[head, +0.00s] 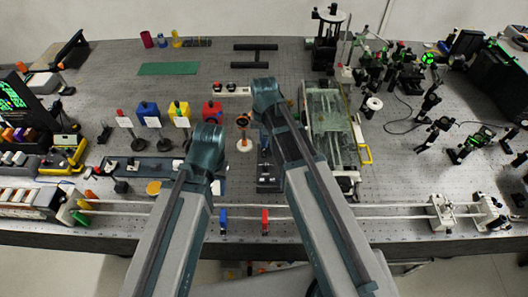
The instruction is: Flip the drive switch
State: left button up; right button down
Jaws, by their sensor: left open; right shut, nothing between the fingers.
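I cannot pick out the drive switch for certain. A dark upright device (268,178) stands on the bench between my two arms, and its details are too small to read. My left gripper (206,142) is at the end of the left arm, above the middle-left of the bench, open, with its fingers mostly hidden by the wrist. My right gripper (265,125) is further back and to the right, shut and empty, beside an orange-ringed post (243,132). The wrist hides much of its fingers. I see neither gripper touching anything.
Red (212,111), yellow (179,110) and blue (148,110) blocks stand behind the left gripper. A glass-topped unit (326,125) is right of the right arm. A long rail (390,211) runs along the front edge. Control boxes (20,160) fill the left end. Optics mounts crowd the right.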

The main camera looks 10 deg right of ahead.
aim_at(264, 150)
pick_arm(q)
jog(key=shift+f+b, duration=0.9)
pick_arm(e)
jog(key=shift+f, duration=0.9)
pick_arm(q)
jog(key=shift+r, duration=0.15)
pick_arm(e)
jog(key=shift+r, duration=0.15)
notch_tip(264, 150, up, 7)
jog(key=p, duration=0.7)
pick_arm(q)
notch_tip(264, 150, up, 7)
jog(key=shift+s, duration=0.1)
pick_arm(e)
jog(key=shift+s, duration=0.1)
